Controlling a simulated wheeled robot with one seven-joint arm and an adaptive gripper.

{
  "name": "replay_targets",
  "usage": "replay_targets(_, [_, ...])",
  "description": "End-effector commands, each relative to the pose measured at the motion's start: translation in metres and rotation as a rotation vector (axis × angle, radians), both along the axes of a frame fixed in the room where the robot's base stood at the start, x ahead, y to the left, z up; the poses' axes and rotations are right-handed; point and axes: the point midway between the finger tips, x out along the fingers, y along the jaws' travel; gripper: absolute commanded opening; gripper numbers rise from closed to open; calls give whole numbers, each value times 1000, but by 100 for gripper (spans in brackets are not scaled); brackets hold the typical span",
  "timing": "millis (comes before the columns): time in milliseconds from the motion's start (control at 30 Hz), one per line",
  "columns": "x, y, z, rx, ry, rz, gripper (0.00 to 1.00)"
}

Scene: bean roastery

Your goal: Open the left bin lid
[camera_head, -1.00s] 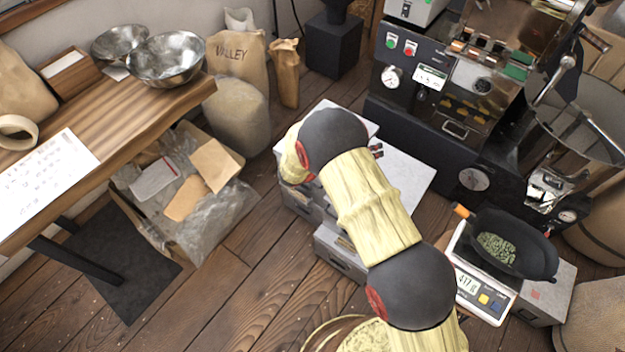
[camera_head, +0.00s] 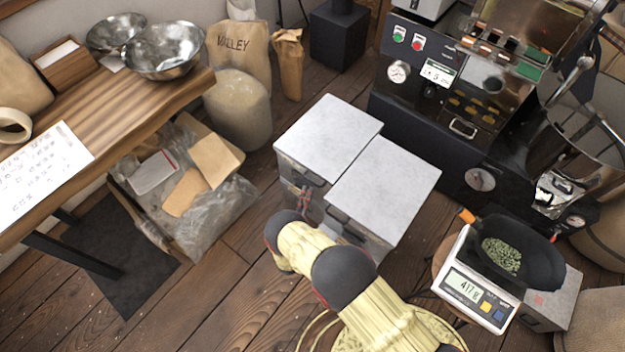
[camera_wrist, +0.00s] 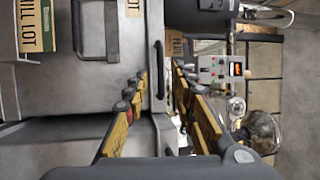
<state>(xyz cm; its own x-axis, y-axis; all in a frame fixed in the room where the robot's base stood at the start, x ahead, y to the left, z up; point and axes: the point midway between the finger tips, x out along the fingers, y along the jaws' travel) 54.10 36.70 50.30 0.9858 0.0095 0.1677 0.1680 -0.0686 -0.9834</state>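Two grey bins stand side by side on the floor in the head view, both with flat pale lids lying shut. The left bin lid (camera_head: 328,137) is the farther one; the right bin lid (camera_head: 384,186) is beside it. My gripper (camera_head: 298,196) is low at the front of the left bin, partly hidden by my arm. In the wrist view my gripper (camera_wrist: 160,72) is open, its yellow-padded fingers apart. A dark bar handle (camera_wrist: 158,55) appears between the fingertips. I cannot tell whether either finger touches it.
The roaster (camera_head: 440,130) stands close behind the bins. A scale (camera_head: 478,283) with a black scoop of green beans is at the right. A wooden table (camera_head: 150,100) and an open box of packaging (camera_head: 215,215) are at the left. Floor is clear between.

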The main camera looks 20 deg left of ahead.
Motion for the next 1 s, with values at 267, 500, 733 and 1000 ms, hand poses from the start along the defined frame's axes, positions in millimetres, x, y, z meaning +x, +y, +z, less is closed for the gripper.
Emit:
replay_targets(267, [44,-1,7,3,-1,-5,26])
replay_targets(500, [60,-1,10,3,1,-4,26])
replay_targets(733, [61,-1,11,2,1,-3,26])
replay_targets(1000, [61,-1,11,3,1,-4,13])
